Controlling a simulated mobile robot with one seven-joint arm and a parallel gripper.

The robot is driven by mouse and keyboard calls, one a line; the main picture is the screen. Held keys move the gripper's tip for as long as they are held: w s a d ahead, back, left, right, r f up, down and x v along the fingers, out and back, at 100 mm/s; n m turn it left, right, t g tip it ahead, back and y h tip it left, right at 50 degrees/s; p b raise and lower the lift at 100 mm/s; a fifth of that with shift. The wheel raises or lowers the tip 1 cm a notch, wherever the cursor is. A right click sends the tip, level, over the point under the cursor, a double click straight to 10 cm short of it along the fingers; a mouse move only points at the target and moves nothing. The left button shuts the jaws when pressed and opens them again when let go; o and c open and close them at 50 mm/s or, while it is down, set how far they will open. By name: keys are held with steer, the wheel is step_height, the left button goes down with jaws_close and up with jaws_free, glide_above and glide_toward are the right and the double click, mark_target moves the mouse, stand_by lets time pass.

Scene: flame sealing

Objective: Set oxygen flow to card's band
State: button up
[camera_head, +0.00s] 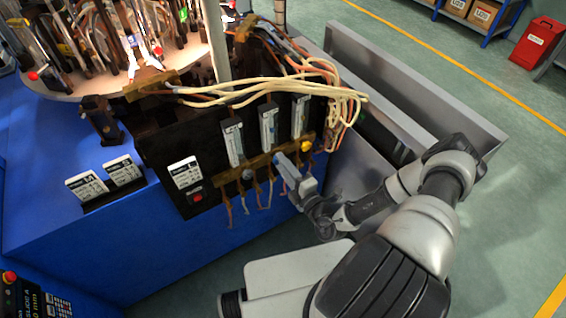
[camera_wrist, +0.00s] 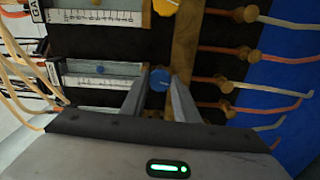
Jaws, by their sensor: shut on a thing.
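My gripper (camera_wrist: 160,88) is closed around a blue knob (camera_wrist: 158,77), one finger on each side. The knob is at the lower end of the middle flowmeter (camera_head: 267,127), on the brass bar of the black panel. In the wrist view this flowmeter (camera_wrist: 95,80) lies sideways, with a scale and a blue float (camera_wrist: 99,69) in its tube; the scale figures are too small to read. In the head view my gripper (camera_head: 281,165) reaches the bar from the right. A white card (camera_head: 185,172) is on the panel's left and two cards (camera_head: 104,179) stand further left; their text is unreadable.
A flowmeter with a yellow knob (camera_head: 306,146) is just right of the gripped one; another flowmeter (camera_head: 232,142) is left. Pale hoses (camera_head: 300,88) loop above, and thin tubes hang below the bar. A red button (camera_head: 197,197) is under the panel card. A metal trough (camera_head: 400,115) stands right.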

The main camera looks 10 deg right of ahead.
steer(key=shift+n+p, duration=0.35)
steer(key=shift+n, duration=0.85)
steer(key=o, duration=1.1)
steer(key=shift+c, duration=0.2)
steer(key=v, duration=1.7)
steer(key=shift+s, duration=0.2)
steer(key=shift+r, duration=0.1)
